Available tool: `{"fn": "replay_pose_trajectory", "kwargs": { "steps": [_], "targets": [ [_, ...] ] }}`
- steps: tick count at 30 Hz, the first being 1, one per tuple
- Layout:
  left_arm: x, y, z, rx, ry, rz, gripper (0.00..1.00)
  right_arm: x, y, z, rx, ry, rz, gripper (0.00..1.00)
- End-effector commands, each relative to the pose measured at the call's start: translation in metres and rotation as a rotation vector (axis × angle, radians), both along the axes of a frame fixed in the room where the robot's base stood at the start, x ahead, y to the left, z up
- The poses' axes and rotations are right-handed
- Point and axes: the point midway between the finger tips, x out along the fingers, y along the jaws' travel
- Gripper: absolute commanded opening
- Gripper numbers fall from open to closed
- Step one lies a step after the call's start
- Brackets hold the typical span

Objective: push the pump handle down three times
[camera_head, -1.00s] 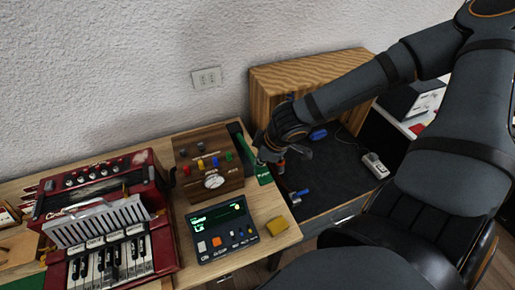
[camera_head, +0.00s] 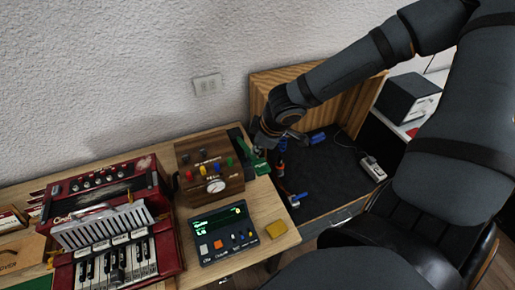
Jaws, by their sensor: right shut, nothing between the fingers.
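My right gripper (camera_head: 262,150) is shut and empty. It is low over the right end of the wooden table, beside the wooden box with coloured knobs. A green piece with a label (camera_head: 259,165) lies just under it at the table's edge. I cannot tell for sure which thing is the pump handle; the gripper and wrist hide part of this area. My left gripper is not in view.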

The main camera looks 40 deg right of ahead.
Motion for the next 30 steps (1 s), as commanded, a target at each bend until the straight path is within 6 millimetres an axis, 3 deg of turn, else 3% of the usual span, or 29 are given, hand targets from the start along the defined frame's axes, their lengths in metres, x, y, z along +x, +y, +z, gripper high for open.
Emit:
{"fn": "replay_pose_trajectory", "kwargs": {
  "steps": [13, 30],
  "targets": [
    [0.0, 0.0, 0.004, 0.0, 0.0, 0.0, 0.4, 0.002, -0.001, 0.006, -0.001, -0.001, 0.0, 0.0],
    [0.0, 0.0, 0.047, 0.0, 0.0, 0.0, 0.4, 0.021, -0.005, 0.051, -0.001, -0.001, 0.001, 0.0]
  ]
}}
